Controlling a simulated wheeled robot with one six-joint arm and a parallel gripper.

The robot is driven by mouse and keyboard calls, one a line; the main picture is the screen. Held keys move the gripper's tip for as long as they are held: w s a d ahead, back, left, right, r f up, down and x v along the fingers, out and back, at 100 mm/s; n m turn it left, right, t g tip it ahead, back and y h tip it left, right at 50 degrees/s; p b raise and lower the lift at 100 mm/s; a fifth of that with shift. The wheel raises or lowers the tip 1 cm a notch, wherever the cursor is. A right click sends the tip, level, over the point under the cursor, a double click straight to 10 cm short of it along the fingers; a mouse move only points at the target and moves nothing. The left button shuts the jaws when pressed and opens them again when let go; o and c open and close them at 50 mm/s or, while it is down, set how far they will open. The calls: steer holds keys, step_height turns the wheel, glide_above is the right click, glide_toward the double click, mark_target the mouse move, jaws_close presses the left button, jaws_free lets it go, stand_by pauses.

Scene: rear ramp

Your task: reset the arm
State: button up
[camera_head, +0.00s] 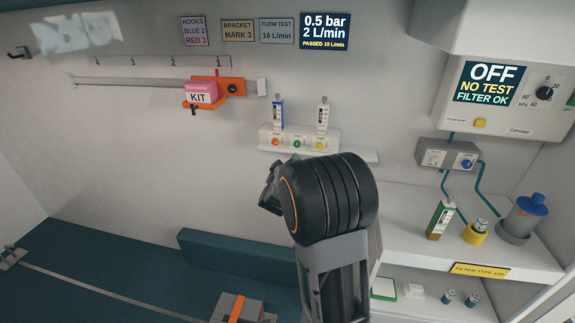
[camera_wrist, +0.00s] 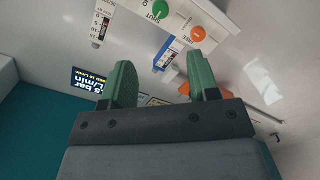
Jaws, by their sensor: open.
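My gripper (camera_wrist: 163,85) shows in the wrist view with its two green fingers spread apart and nothing between them. In the head view my arm rises from the bottom centre, and my gripper (camera_head: 270,187) is mostly hidden behind the black wrist joint. It is in front of and below the wall panel (camera_head: 330,140) with the two flowmeters. The wrist view shows the panel's green knob (camera_wrist: 153,9) and orange knob (camera_wrist: 197,34) beyond the fingertips.
An orange bracket with a pink KIT box (camera_head: 201,92) hangs on the wall rail (camera_head: 130,83). At right, a shelf (camera_head: 405,235) carries a green-and-white box (camera_head: 440,219), a yellow-based jar (camera_head: 475,232) and a blue-capped canister (camera_head: 522,218). A suction unit (camera_head: 500,95) is above.

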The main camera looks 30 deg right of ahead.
steer(key=s+a+f+m+g+y, duration=0.1)
steer(key=s+a+f+g+y, duration=0.35)
steer(key=a+f+y, duration=0.65)
steer(key=s+a+r+g, duration=0.1)
steer(key=s+a+r, duration=0.2)
steer(key=s, duration=0.3)
steer(key=s+a+r+g, duration=0.2)
steer(key=s+a+r, duration=0.1)
steer(key=s, duration=0.4)
steer(key=s+a+r+n+g+y, duration=0.1)
steer(key=s+a+r, duration=0.1)
steer(key=s+a, duration=0.2)
steer(key=shift+s+a+r, duration=0.35)
steer(key=shift+s+r, duration=0.05)
steer(key=shift+s, duration=0.95)
